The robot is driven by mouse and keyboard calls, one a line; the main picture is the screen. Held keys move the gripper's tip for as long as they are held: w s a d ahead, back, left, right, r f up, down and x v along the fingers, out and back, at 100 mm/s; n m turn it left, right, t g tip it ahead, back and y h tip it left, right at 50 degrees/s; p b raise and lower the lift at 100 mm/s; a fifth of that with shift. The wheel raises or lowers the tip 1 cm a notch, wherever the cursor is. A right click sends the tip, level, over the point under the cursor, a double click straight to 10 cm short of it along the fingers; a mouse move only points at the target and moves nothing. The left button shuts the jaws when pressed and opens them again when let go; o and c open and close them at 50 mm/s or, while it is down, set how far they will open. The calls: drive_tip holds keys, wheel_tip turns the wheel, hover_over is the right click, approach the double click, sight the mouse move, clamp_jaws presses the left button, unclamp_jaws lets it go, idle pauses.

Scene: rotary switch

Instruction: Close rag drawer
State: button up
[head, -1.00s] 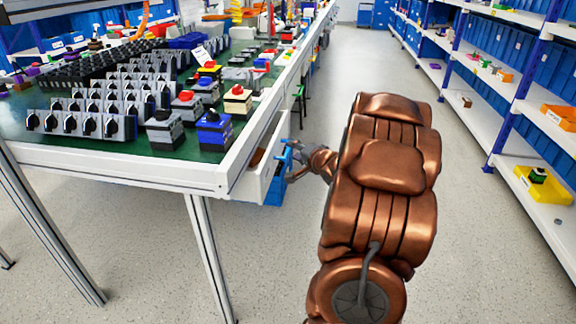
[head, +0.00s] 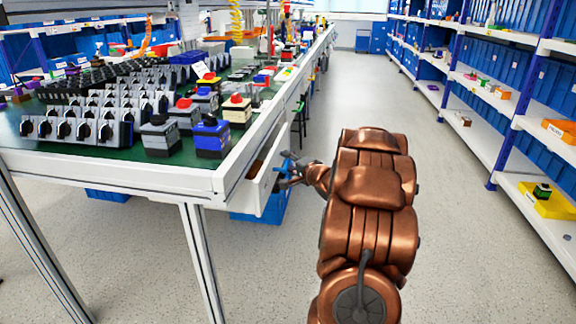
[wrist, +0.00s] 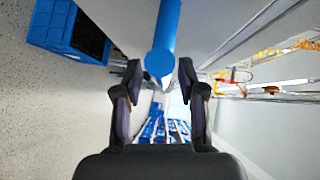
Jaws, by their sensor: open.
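The rag drawer (head: 268,186) is a white drawer under the near right corner of the workbench. It stands partly out, with brownish contents (head: 255,168) just visible inside. Its blue handle (head: 286,163) is on the drawer front, facing the aisle. My gripper (head: 294,178) is at the handle, at the end of my copper-coloured arm. In the wrist view my gripper (wrist: 160,74) is open, and the end of the blue handle (wrist: 163,45) shows between and beyond the fingertips. I cannot tell whether the fingers touch it.
The workbench (head: 120,176) carries rows of switches and boxes. A blue bin (head: 265,207) shows below the drawer, and another (head: 108,195) under the bench. Shelving (head: 508,185) lines the right side. The aisle floor (head: 445,235) between is clear.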

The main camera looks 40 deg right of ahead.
drive_tip(key=shift+w, duration=0.15)
clamp_jaws()
idle(0.7)
